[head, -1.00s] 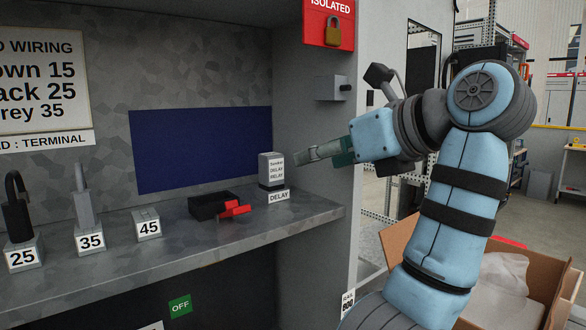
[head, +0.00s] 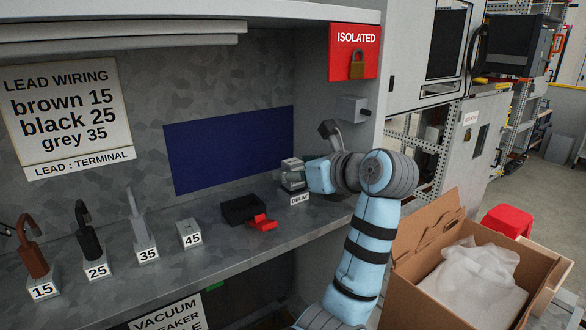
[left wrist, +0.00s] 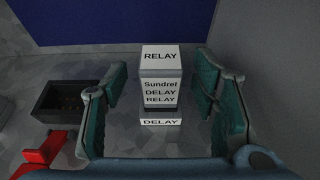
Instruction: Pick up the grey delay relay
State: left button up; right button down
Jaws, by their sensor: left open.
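The grey delay relay (left wrist: 160,91) is a small upright block lettered "Sundrel DELAY RELAY", with "RELAY" on top. It stands on the cabinet shelf behind a "DELAY" label (left wrist: 161,122). My left gripper (left wrist: 160,80) is open, with one finger on either side of the relay and a visible gap at each side. In the head view my left gripper (head: 294,174) is at the relay and partly hides it.
A black tray (head: 240,209) with a red part (head: 263,223) lies left of the relay. Numbered terminals with leads stand further left. A grey box with a lever (head: 352,109) is on the side wall. A cardboard box (head: 420,263) stands at right.

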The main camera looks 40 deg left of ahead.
pick_arm(q)
jog(key=shift+x, duration=1.05)
grip_shut()
